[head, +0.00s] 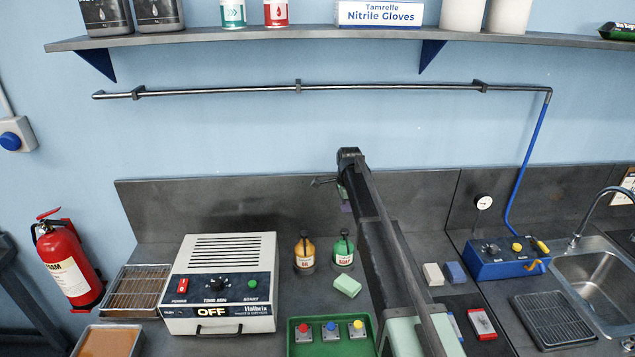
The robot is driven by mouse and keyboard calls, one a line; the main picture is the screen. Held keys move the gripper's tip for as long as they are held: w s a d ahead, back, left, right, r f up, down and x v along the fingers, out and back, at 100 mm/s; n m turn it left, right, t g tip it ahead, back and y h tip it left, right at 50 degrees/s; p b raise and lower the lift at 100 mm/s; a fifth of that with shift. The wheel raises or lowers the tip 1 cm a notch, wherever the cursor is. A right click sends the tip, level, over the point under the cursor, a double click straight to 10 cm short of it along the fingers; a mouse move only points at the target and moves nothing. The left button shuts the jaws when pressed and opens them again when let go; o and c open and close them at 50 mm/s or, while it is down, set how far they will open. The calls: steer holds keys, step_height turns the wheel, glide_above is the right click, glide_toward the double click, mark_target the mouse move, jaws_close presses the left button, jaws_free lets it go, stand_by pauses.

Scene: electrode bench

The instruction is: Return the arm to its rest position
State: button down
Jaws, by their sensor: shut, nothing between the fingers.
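My arm (384,245) reaches up from the bottom of the head view, right of the middle, to a raised elbow-like end in front of the dark back panel. My gripper (320,182) shows as a small dark shape just left of that end, above the bench. It is shut and holds nothing. Part of it and the wrist are hidden behind the arm.
Below it stand an orange bottle (304,252), a green-labelled bottle (343,251) and a green sponge (347,286). A white OFF-display machine (222,285) is left. A green button tray (300,346) is in front. A pipe (230,91) and shelf (220,35) run above.

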steer(key=s+f+n+b, duration=0.4)
steer(key=s+n, duration=0.1)
steer(key=s, duration=0.8)
steer(key=s+f+n+b, duration=0.4)
steer(key=s+n, duration=0.2)
steer(key=s, duration=0.7)
steer(key=s+f+n+b, duration=0.4)
steer(key=s+n, duration=0.2)
steer(key=s, duration=0.7)
steer(key=shift+s+f, duration=0.2)
steer(key=shift+s, duration=0.2)
